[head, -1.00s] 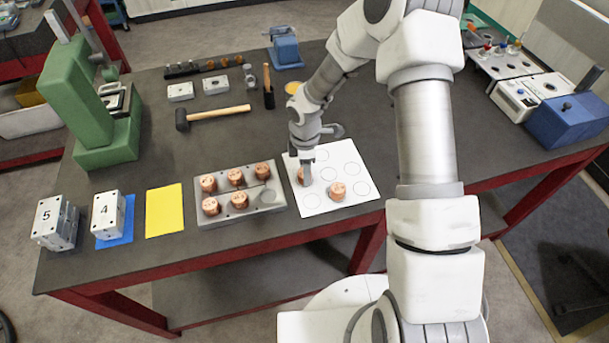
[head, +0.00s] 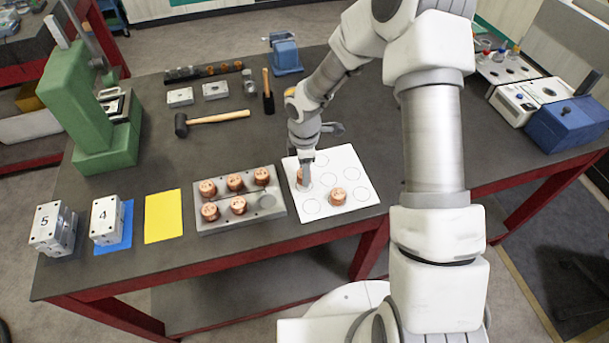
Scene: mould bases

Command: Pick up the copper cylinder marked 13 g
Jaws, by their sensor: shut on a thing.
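My gripper (head: 305,178) points down over the white sheet with drawn circles (head: 342,160). It is shut on a copper cylinder (head: 299,178) at the sheet's left side, and the fingers hide part of that cylinder. I cannot tell whether it touches the sheet. A second copper cylinder (head: 337,196) stands on the sheet to the right. Several more copper cylinders (head: 235,182) stand in the grey block (head: 225,220) left of the sheet, whose front right spot is empty. The marks on the cylinders are too small to read.
A yellow sheet (head: 164,216), blocks marked 4 (head: 105,221) and 5 (head: 50,229) and a green press (head: 85,110) are at left. A hammer (head: 212,118) lies behind the grey block. A blue box (head: 568,122) is at right. The table's middle is mostly clear.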

